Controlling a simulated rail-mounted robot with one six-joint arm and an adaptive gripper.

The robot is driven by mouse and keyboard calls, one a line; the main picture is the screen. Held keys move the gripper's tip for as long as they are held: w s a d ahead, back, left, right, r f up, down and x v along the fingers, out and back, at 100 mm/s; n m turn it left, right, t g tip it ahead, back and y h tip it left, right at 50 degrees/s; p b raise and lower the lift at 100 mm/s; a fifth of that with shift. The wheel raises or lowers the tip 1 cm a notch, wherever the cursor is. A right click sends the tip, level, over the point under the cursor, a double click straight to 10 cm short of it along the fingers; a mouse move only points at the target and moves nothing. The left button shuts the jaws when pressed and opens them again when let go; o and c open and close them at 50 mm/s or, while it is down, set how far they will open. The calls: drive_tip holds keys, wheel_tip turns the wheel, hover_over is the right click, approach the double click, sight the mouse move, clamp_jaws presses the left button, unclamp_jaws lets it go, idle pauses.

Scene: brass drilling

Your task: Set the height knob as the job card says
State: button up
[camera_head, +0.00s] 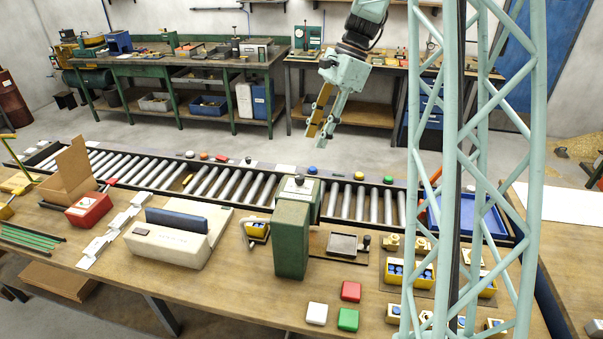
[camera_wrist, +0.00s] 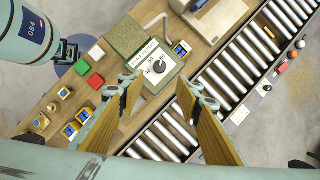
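The height knob (camera_wrist: 158,67) is a small dark round knob on a white dial plate with printed numbers and lettering, which I can only partly read. It sits on top of the green press (camera_head: 292,238), and shows in the head view as a small dark spot (camera_head: 299,180). My gripper (camera_head: 317,138) hangs above and behind the conveyor, pointing down, apart from the knob. In the wrist view my gripper (camera_wrist: 157,92) has its two fingers wide apart with nothing between them. No readable job card shows.
The roller conveyor (camera_head: 205,183) runs behind the press along the bench (camera_head: 230,287). A beige holder with a dark blue pad (camera_head: 172,241) stands left of the press. Red (camera_head: 351,291), green (camera_head: 348,319) and white (camera_head: 316,313) blocks lie in front. A blue tray (camera_head: 470,235) is at right.

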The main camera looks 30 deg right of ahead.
sight(300, 176)
drive_tip(key=shift+f, duration=0.15)
drive_tip(key=shift+b+x, duration=0.35)
drive_tip(key=shift+x, duration=6.4)
drive_tip(key=c, duration=0.8)
